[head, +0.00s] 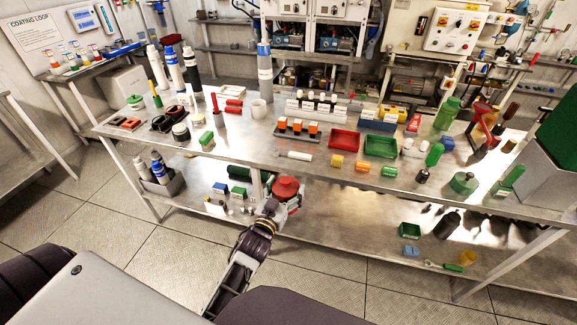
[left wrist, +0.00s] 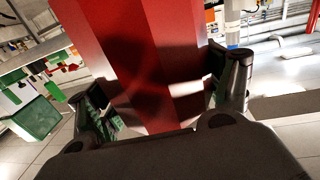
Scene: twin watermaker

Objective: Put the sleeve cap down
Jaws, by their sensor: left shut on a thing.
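The sleeve cap appears to be the red round-topped piece (head: 286,187) at the front edge of the workbench in the head view. In the left wrist view the red piece (left wrist: 135,60) fills the middle, with flat faces and dark shadows on it. My left gripper (head: 283,202) is shut on it, one finger on each side. It is held in front of the bench, about level with the top's front edge as seen from the head. The red piece's lower part is hidden by my gripper in the head view. My right gripper is not in view.
The steel workbench (head: 262,168) is crowded. Near the held piece are a white tube (head: 294,155), a block rack with orange pieces (head: 297,128), a red tray (head: 343,141) and a green tray (head: 381,146). Bare steel shows along the front edge. A lower shelf (head: 340,215) runs beneath.

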